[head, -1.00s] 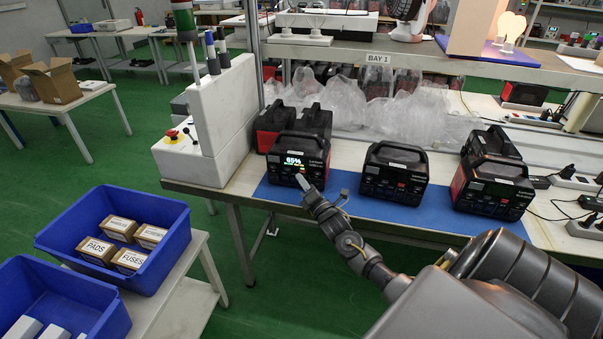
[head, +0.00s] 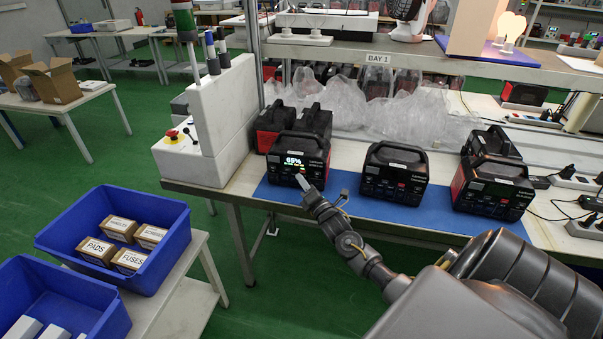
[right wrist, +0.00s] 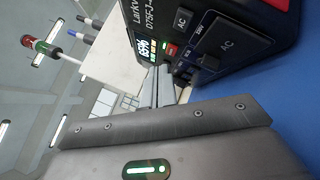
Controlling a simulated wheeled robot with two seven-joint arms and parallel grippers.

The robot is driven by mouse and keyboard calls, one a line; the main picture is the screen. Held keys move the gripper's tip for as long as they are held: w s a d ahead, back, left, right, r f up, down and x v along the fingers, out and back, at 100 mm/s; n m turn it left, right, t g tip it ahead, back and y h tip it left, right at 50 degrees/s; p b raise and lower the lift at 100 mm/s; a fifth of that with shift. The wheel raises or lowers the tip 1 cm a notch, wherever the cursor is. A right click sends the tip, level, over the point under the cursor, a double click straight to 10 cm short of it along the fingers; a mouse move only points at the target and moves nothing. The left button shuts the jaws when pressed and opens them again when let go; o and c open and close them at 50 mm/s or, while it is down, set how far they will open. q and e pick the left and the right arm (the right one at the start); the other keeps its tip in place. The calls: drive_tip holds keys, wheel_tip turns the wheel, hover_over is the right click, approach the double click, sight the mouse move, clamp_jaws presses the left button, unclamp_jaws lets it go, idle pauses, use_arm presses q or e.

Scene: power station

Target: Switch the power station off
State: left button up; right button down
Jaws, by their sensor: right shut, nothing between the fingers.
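The power station (head: 298,158) with a lit screen reading 65% stands upright on the blue mat (head: 268,195), at the left of the row. In the right wrist view its screen (right wrist: 145,46) glows, with a small red-lit spot (right wrist: 172,48) beside it and dark AC buttons further right. My right gripper (head: 301,181) is shut and empty, its fingertips close in front of the lower panel. In the right wrist view, my right gripper (right wrist: 161,80) points at the panel by the screen; I cannot tell whether it touches. My left gripper is out of view.
Two other power stations stand to the right, one in the middle (head: 394,172) and one at the right (head: 494,187), with dark screens. A white box with a red emergency button (head: 173,136) stands left. Clear plastic wrap (head: 410,110) lies behind. Blue bins (head: 165,245) are at lower left.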

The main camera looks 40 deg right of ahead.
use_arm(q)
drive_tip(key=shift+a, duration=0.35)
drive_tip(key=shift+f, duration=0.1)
use_arm(e)
drive_tip(key=shift+w+d, duration=0.1)
drive_tip(key=shift+w+d, duration=0.15)
drive_tip(key=shift+d, duration=0.1)
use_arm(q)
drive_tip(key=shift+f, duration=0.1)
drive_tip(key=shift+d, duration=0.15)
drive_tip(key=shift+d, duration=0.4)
